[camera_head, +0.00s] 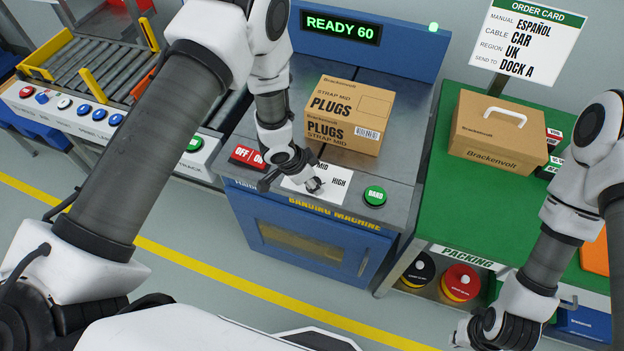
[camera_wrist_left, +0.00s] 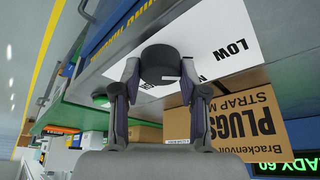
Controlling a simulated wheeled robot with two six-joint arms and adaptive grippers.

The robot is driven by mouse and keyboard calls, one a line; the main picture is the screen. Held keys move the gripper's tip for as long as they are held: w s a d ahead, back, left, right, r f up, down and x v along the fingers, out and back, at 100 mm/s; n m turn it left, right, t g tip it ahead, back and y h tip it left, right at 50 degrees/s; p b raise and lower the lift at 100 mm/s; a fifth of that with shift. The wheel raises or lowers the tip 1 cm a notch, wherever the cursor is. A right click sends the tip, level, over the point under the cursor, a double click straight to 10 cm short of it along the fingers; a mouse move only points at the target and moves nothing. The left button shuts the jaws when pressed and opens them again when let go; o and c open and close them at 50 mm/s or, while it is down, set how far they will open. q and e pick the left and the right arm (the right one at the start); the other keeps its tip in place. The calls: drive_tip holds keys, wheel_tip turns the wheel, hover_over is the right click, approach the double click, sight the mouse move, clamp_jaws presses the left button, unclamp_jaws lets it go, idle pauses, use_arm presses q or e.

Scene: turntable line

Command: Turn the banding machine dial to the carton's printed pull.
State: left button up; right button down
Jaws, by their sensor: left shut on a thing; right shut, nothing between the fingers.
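The banding machine (camera_head: 300,250) stands in the middle of the head view. Its dark round dial (camera_head: 315,185) sits on a white plate (camera_head: 330,176) where MID and HIGH can be read. In the left wrist view LOW is also readable beside the dial (camera_wrist_left: 160,64). My left gripper (camera_head: 298,181) is shut on the dial, one finger on each side of it (camera_wrist_left: 160,74). The dial's pointer cannot be made out. The carton (camera_head: 345,112) on the machine reads PLUGS and STRAP MID. My right gripper (camera_head: 478,332) is shut and empty at the lower right.
The display (camera_head: 341,27) reads READY 60. A green BAND button (camera_head: 375,196) is right of the dial and a red OFF switch (camera_head: 248,156) left of it. A green packing table (camera_head: 450,210) with a handled carton (camera_head: 497,130) stands at the right, a roller line (camera_head: 105,65) at the left.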

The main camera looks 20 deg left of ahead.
use_arm(q)
drive_tip(key=shift+r+m+p, duration=0.25)
drive_tip(key=shift+m+p, duration=0.25)
drive_tip(key=shift+p, duration=0.5)
drive_tip(key=m+g+p, duration=0.1)
drive_tip(key=m+p, duration=0.1)
drive_tip(key=p, duration=0.1)
drive_tip(key=shift+w+a+m+g+h+p, duration=0.15)
drive_tip(key=shift+m+g+h+p, duration=0.35)
drive_tip(key=shift+m, duration=0.4)
drive_tip(key=shift+f+m, duration=0.2)
drive_tip(key=shift+m, duration=0.5)
drive_tip(key=shift+w+m+g, duration=0.1)
drive_tip(key=shift+m+g, duration=0.5)
drive_tip(key=shift+m, duration=0.7)
drive_tip(key=o, duration=1.1)
